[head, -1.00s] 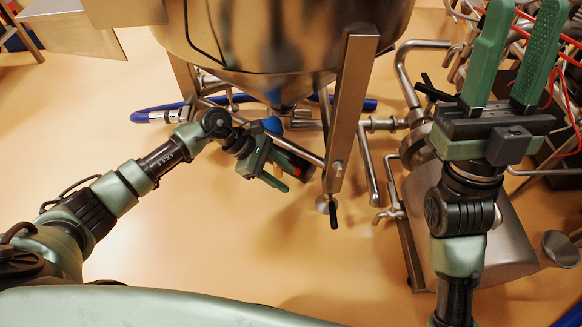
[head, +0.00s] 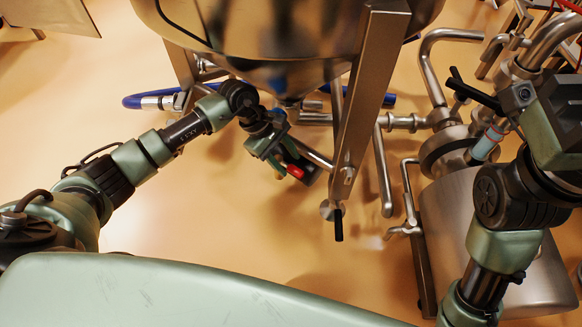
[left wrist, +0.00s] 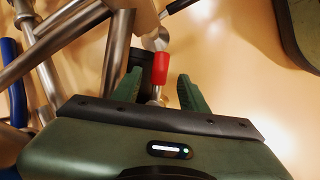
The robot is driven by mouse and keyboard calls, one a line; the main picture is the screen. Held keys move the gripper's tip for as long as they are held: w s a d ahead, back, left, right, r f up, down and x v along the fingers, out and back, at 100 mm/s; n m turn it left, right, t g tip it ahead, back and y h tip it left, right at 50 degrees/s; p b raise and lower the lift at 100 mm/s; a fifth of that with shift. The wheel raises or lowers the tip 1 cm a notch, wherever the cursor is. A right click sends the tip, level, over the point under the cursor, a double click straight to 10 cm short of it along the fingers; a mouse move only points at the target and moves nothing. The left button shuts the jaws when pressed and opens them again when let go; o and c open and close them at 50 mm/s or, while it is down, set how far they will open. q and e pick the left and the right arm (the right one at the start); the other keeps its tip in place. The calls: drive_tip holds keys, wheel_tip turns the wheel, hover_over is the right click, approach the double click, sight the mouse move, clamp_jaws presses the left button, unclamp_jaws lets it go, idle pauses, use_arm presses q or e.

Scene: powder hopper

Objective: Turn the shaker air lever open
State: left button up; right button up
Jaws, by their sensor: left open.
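The lever with a red grip (head: 295,171), which I take for the shaker air lever, sits low under the hopper, left of its front leg. In the left wrist view the red grip (left wrist: 160,68) stands upright between the fingertips. My left gripper (head: 281,163) is open, right at the lever; its fingers (left wrist: 158,88) are on either side of the red grip with gaps showing, not closed on it. Its body hides part of the fitting in the head view. My right gripper's body (head: 555,110) is at the right edge; its fingers are cut off.
The steel hopper (head: 290,40) hangs above, its slanted leg (head: 365,110) just right of the lever. A blue hose (head: 140,101) and pipes run behind. A steel tank (head: 470,210) with pipework stands at right. The floor (head: 190,220) before the hopper is clear.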

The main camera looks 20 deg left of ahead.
sight(289, 171)
use_arm(q)
drive_tip(key=shift+b+x, duration=0.45)
drive_tip(key=shift+x, duration=0.95)
clamp_jaws()
idle(0.4)
